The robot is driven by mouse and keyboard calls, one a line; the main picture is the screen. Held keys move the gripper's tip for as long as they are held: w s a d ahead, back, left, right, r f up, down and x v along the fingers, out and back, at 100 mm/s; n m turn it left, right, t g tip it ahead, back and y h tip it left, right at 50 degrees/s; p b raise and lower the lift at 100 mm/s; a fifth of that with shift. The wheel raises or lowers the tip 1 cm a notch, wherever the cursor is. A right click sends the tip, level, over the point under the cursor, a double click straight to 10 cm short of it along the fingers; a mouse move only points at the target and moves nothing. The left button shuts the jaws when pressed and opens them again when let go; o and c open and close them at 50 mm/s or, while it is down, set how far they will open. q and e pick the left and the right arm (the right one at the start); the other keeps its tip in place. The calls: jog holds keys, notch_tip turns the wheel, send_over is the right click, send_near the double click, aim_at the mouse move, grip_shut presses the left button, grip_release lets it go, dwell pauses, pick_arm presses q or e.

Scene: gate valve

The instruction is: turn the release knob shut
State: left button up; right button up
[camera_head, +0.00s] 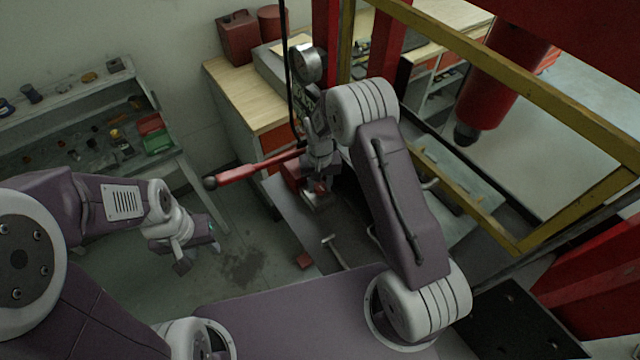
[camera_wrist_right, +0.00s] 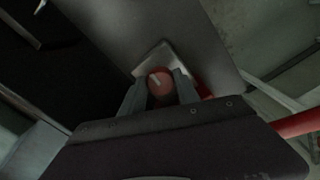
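The release knob (camera_wrist_right: 160,84) is a round red knob with a pale mark on its face, seen in the right wrist view in front of a light metal plate. My right gripper (camera_wrist_right: 160,88) has one finger on each side of the knob. Little or no gap shows, and I cannot tell whether the fingers press on it.
A red handle (camera_head: 255,170) with a dark end sticks out left from the jack, near my right wrist. A yellow frame (camera_head: 520,75) and a red cylinder (camera_head: 500,75) stand at right. A workbench (camera_head: 245,100) and a shelf (camera_head: 90,150) stand behind.

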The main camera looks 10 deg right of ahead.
jog(key=shift+w, duration=0.1)
grip_shut()
jog(key=shift+m, duration=0.3)
jog(key=m+b, duration=0.1)
jog(key=m, duration=0.2)
jog(key=shift+b, duration=0.35)
jog(key=m+b, duration=0.1)
jog(key=m, duration=0.3)
jog(key=shift+w+m, duration=0.1)
jog(key=shift+m, duration=0.2)
jog(key=m+b, duration=0.1)
jog(key=m, duration=0.4)
jog(key=shift+m+b, duration=0.5)
jog(key=shift+m, duration=1.8)
